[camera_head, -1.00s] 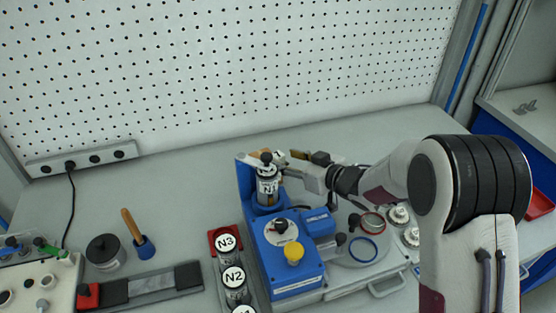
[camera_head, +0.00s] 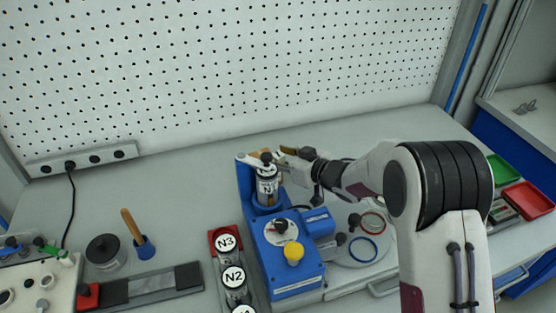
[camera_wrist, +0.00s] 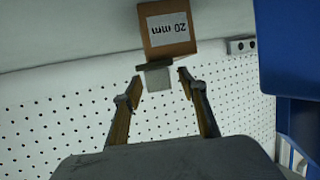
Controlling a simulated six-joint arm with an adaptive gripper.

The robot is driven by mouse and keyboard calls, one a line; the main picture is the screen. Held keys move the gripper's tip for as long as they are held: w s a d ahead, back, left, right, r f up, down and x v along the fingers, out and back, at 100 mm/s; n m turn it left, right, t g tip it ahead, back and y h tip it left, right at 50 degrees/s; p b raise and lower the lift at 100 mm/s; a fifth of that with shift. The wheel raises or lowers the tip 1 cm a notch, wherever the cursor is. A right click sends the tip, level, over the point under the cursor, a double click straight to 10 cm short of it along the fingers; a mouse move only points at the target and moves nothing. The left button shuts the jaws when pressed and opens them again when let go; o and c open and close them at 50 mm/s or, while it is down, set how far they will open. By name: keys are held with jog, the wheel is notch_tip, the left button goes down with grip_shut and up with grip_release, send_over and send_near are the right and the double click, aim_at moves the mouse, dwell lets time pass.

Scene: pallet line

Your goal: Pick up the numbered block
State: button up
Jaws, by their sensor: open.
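The numbered block is a brown block (camera_wrist: 168,40) with a white label reading "20 mm", upside down in the wrist view. It is at the top middle, just beyond the fingertips. A small grey piece (camera_wrist: 158,78) at its near end shows between the open fingers of my gripper (camera_wrist: 160,76). I cannot tell whether the fingers touch anything. In the head view, my gripper (camera_head: 281,152) is behind the blue machine (camera_head: 292,272), by its upright. The block is mostly hidden there, with a bit of brown (camera_head: 257,153) showing.
A cylinder marked N1 (camera_head: 267,187) stands in the blue machine, close to my gripper. Cylinders N3 (camera_head: 226,243) and N2 (camera_head: 234,276) stand in a rack at its left. A white perforated panel (camera_head: 230,70) rises behind the table. Red (camera_head: 528,200) and green (camera_head: 497,168) trays lie right.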

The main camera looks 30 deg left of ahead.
aim_at(278, 154)
grip_shut()
jog(key=shift+r, duration=0.15)
jog(key=shift+r, duration=4.9)
